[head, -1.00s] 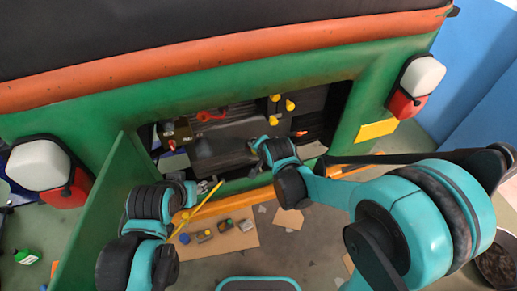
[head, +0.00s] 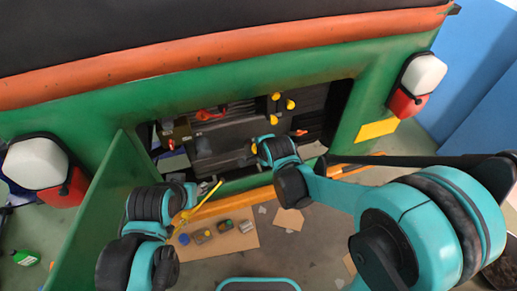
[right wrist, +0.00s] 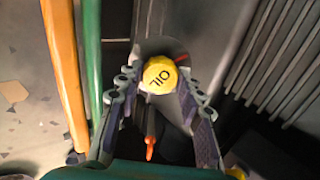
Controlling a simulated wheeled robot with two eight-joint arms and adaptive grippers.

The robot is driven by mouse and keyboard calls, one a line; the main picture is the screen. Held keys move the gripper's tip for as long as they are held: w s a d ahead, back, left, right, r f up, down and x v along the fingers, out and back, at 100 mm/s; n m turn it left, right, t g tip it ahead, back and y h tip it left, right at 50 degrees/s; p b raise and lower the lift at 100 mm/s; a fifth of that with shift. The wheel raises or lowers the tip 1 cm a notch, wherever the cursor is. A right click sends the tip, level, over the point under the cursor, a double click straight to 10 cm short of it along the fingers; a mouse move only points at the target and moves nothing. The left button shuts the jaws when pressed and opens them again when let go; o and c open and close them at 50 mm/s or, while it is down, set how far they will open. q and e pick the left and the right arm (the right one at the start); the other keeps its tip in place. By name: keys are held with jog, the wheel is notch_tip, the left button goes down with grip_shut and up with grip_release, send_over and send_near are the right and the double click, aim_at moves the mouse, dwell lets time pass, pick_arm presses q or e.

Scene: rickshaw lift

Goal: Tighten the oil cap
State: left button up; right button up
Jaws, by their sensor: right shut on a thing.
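The yellow oil cap (right wrist: 160,75), with "OIL" printed on its top, sits between the two fingers of my right gripper (right wrist: 158,82) in the right wrist view. The fingers press on its sides. In the head view my right gripper (head: 254,149) reaches into the open engine bay, and its arm hides most of what it holds. My left gripper (head: 203,188) is at the bay's lower left edge, near the yellow bar; its fingers are too small to judge.
Other yellow caps (head: 289,104) stand deeper in the bay. An orange-red handle (right wrist: 150,148) lies below the oil cap. A green panel (head: 100,200) stands open at the left. Several small items lie on cardboard (head: 240,239) on the floor.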

jog(key=shift+m, duration=0.9)
jog(key=shift+f, duration=0.1)
jog(key=m, duration=0.4)
jog(key=shift+b, duration=0.35)
jog(key=shift+m, duration=0.6)
jog(key=o, duration=1)
jog(key=shift+o, duration=0.8)
jog(key=shift+w+f, duration=0.1)
jog(key=shift+c, duration=0.7)
